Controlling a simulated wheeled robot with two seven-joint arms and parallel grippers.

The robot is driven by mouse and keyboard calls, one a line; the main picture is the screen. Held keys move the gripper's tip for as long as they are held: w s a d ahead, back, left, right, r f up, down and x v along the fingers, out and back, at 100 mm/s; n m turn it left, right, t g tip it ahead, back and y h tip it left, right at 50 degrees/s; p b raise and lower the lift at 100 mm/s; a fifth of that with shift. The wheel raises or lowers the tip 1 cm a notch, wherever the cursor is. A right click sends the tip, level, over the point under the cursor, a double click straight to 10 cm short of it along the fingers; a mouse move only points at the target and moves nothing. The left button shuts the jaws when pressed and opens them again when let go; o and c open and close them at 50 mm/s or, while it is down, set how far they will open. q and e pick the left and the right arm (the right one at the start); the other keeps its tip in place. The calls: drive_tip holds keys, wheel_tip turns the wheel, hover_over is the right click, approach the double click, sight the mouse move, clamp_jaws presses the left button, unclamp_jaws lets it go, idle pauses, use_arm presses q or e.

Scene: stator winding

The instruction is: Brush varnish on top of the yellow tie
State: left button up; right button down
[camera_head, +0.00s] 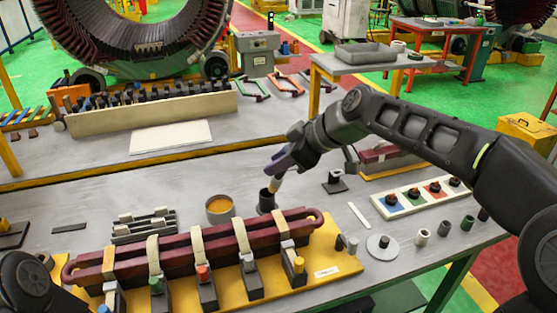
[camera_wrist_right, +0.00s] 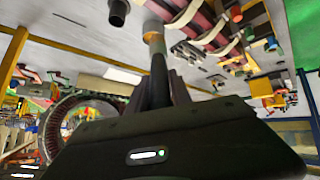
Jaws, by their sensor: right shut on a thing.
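My right gripper (camera_head: 283,163) is shut on a brush (camera_head: 274,184), which points downward with its tan bristle end low. The brush also shows in the right wrist view (camera_wrist_right: 157,70), held between the fingers (camera_wrist_right: 162,92). Its tip shows just above a dark cup (camera_head: 266,203) in the head view; I cannot tell whether it touches the rim. A pot of amber varnish (camera_head: 220,208) stands left of the cup. The dark red coil (camera_head: 176,254) lies on a yellow base (camera_head: 340,262), wrapped by several pale ties. The leftmost tie (camera_head: 109,262) looks the most yellow. My left gripper is out of view.
Clamps with coloured knobs (camera_head: 203,274) stand along the coil's front. A grey rack (camera_head: 143,225) is behind its left part. A tray of coloured pads (camera_head: 420,197), a disc (camera_head: 382,247) and small cups (camera_head: 445,228) are at right. Bare table lies behind the pot.

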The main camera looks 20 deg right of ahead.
sight(279, 178)
drive_tip(key=shift+f+b, duration=1.3)
drive_tip(key=shift+f, duration=1.1)
